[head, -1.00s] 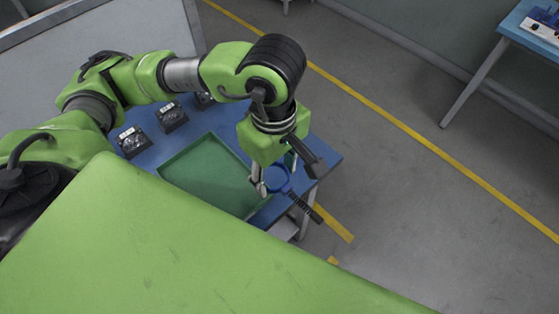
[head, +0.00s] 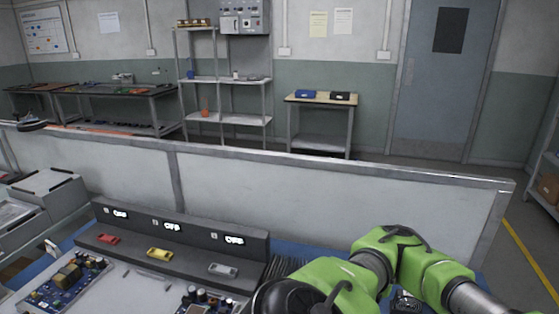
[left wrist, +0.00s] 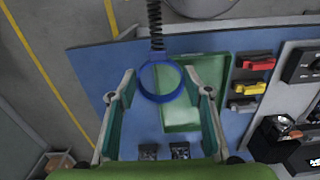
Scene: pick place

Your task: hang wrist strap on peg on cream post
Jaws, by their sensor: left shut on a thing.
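The wrist strap, a blue ring band (left wrist: 160,98), shows in the left wrist view with its black coiled cord (left wrist: 155,22) running to the top edge. My left gripper (left wrist: 159,76) is shut on the band, with one finger at each side of it. The band is in front of a blue table (left wrist: 95,60) and a green tray (left wrist: 212,72). I see no cream post or peg in either view. In the head view only part of my arm shows at the lower right, without its gripper. My right gripper is in no view.
In the head view, a dark stand (head: 190,240) with small displays and red, yellow and grey pieces is at the front. Circuit boards (head: 65,282) lie front left. A low partition (head: 330,200) crosses behind. Two small dark objects (left wrist: 180,150) lie near the gripper in the wrist view.

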